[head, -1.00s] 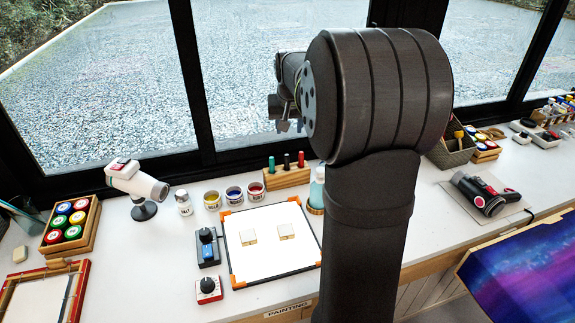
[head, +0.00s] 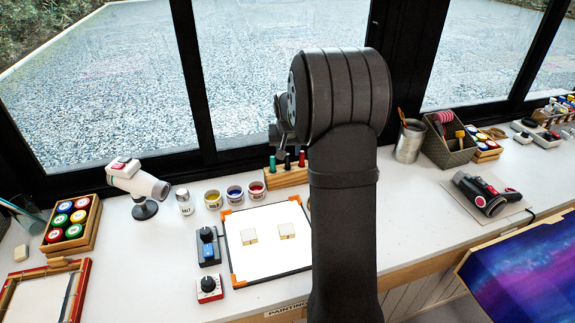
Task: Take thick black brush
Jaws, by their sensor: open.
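A wooden block (head: 286,178) stands at the back of the white counter by the window. Three upright handles stand in it: green (head: 272,164), black (head: 287,161) and red (head: 302,159). The black one, in the middle, looks like the thick black brush; its lower end is hidden in the block. My gripper (head: 280,142) is open and small in view, above the block and close over the handles. My own arm hides part of it, and I cannot tell whether it touches a handle.
Paint jars (head: 235,194) and a white shaker (head: 184,203) stand left of the block. A framed white board (head: 265,262) with two small blocks lies in front. A metal can (head: 410,142) and a dark basket (head: 455,148) stand to the right.

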